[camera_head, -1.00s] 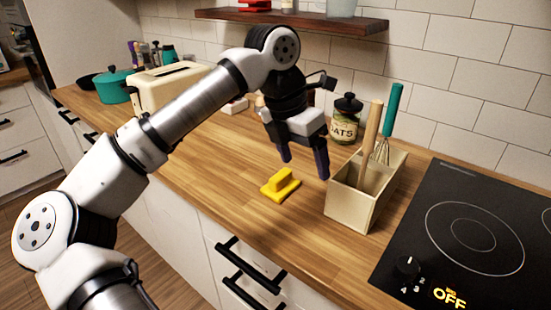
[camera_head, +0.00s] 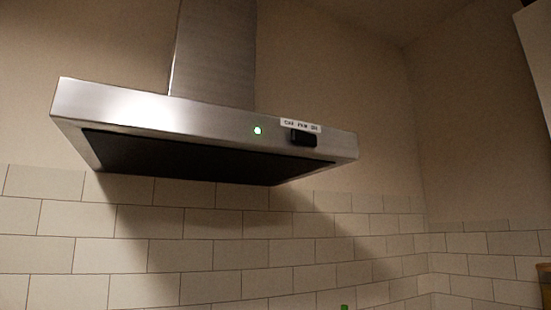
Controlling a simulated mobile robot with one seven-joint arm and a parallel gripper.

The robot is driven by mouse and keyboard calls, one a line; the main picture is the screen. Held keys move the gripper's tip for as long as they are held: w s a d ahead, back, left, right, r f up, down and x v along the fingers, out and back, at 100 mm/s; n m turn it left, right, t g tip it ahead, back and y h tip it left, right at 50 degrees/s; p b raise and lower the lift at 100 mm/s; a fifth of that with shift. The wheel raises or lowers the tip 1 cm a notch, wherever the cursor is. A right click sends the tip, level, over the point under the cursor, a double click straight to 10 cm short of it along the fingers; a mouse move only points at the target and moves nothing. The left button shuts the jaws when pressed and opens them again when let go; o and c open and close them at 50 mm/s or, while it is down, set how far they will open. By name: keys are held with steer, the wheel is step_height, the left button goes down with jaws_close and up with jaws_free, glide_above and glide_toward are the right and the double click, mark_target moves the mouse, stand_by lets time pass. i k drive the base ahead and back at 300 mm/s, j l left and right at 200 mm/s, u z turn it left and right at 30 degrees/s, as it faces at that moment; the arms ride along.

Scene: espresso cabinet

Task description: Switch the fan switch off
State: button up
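A steel range hood (camera_head: 200,112) hangs on the wall in the head view. On its front edge, toward the right, is a small black switch (camera_head: 303,139) under a white label (camera_head: 300,125) with small print that is hard to read. Left of the switch a small light (camera_head: 257,131) glows green-white. I cannot tell the switch's setting for certain. My gripper is outside the view.
White wall tiles (camera_head: 150,260) run below the hood, and a wall corner stands to the right. A pale cabinet edge (camera_head: 537,55) shows at the upper right. The space in front of the hood looks clear.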

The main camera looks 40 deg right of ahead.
mark_target(298, 136)
steer(key=z, duration=1.1)
steer(key=k+j+z, duration=0.4)
steer(key=z, duration=0.15)
steer(key=k+j, duration=0.15)
steer(key=j, duration=0.15)
steer(key=i, duration=0.9)
